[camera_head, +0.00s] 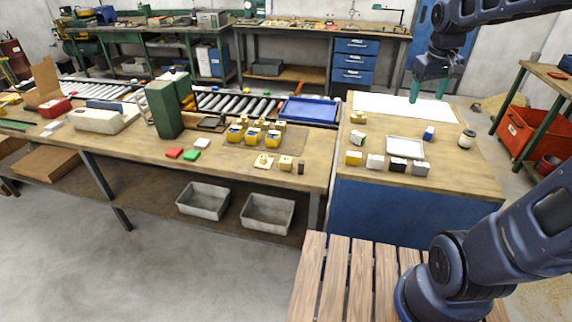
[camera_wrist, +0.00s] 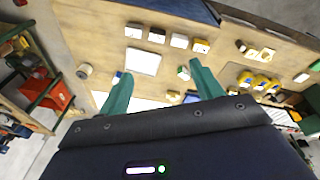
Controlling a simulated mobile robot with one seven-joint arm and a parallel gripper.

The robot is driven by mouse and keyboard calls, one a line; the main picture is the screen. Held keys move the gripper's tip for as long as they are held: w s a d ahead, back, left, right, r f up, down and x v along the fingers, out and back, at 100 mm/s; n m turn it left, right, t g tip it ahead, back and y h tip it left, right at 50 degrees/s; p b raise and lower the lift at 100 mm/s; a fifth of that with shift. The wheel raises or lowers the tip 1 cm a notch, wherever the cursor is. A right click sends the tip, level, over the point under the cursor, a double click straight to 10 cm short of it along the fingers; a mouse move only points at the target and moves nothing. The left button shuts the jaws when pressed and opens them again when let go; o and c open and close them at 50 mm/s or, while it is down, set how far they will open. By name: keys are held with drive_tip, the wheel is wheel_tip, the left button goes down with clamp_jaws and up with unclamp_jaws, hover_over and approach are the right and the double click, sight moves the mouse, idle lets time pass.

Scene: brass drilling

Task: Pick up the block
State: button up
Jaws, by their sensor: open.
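Several small blocks stand in a row on the right-hand bench: a yellow block (camera_head: 354,158), a white block (camera_head: 375,161), a dark-sided block (camera_head: 398,164) and a grey block (camera_head: 420,168). I cannot tell which one the task means. In the wrist view, the yellow block (camera_wrist: 201,46) ends the row beyond the fingers. A blue block (camera_head: 429,133) lies right of a white tray (camera_head: 405,146); it also shows beside the left finger in the wrist view (camera_wrist: 117,77). My gripper (camera_head: 428,92) is open and empty, above the back of the bench, apart from every block.
A jar (camera_head: 467,140) stands at the bench's right. A green-and-white item (camera_head: 358,138) lies left of the tray. The left bench holds yellow-and-blue parts (camera_head: 253,136), a blue tray (camera_head: 309,110) and a tall green box (camera_head: 165,110). A white sheet (camera_head: 385,105) covers the bench's back.

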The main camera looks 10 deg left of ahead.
drive_tip(key=w+a+f+n+g, duration=0.1)
drive_tip(key=w+a+f+n, duration=0.2)
drive_tip(key=w+a, duration=0.6)
drive_tip(key=n+g+h, duration=0.1)
drive_tip(key=n+h, duration=0.3)
drive_tip(key=n, duration=0.6)
hover_over(285, 159)
drive_tip(key=a, duration=0.4)
wheel_tip(285, 159, down, 28)
drive_tip(key=f, duration=0.1)
drive_tip(key=x, duration=0.5)
drive_tip(key=shift+w+d+r, duration=0.1)
drive_tip(key=shift+w+d, duration=0.05)
drive_tip(key=shift+w, duration=0.15)
drive_tip(key=shift+s+x, duration=0.15)
drive_tip(key=shift+x, duration=1.1)
drive_tip(key=shift+s+x, duration=0.15)
drive_tip(key=shift+x, duration=1.1)
drive_tip(key=shift+d, duration=0.2)
drive_tip(key=c, duration=1.2)
drive_tip(key=shift+r, duration=0.1)
clamp_jaws()
drive_tip(key=shift+r, duration=0.1)
